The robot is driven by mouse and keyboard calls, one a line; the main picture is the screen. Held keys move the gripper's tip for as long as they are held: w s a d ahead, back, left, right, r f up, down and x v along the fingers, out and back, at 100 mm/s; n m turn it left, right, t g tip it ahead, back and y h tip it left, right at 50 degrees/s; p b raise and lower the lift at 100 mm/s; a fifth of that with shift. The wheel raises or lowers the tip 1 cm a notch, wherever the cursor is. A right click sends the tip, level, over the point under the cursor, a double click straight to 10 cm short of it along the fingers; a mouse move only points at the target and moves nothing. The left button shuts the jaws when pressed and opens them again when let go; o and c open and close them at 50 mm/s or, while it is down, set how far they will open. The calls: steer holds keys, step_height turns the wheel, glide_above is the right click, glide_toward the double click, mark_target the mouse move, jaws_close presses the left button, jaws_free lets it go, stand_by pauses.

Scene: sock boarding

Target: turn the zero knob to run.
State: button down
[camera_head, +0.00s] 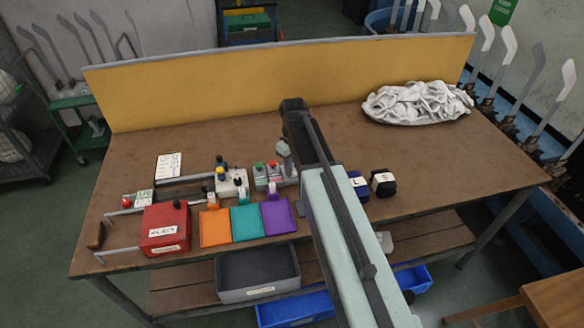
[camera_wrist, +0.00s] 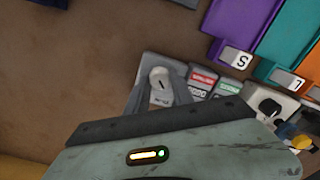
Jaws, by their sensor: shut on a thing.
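A round pale knob (camera_wrist: 160,79) with a short dark mark on its face sits at the end of a small grey control box (camera_wrist: 193,96); I take it for the zero knob. My gripper (camera_wrist: 160,90) is shut on it, one finger on each side. The box carries a red label and a green label beside the knob. In the head view the box (camera_head: 262,184) stands on the table, with red and green tops showing. My arm and wrist partly cover the knob's end there.
Orange (camera_head: 214,229), teal (camera_head: 247,224) and purple (camera_head: 279,217) trays lie in front of the box. A red reject bin (camera_head: 166,232) stands left. Two dark blocks sit to the right, near my arm. White cloth (camera_head: 417,104) is heaped at the back right. The table's middle right is clear.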

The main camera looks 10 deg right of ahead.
stand_by(0.5)
steer(key=c, duration=1.1)
jaws_free()
steer(key=shift+r, duration=0.1)
step_height(320, 180, up, 8)
steer(key=p, duration=0.8)
steer(key=shift+f, duration=0.2)
steer(key=shift+a, duration=0.1)
steer(key=s+m, duration=0.6)
steer(key=s, duration=0.8)
steer(key=shift+s+a, duration=0.2)
steer(key=shift+s, duration=0.15)
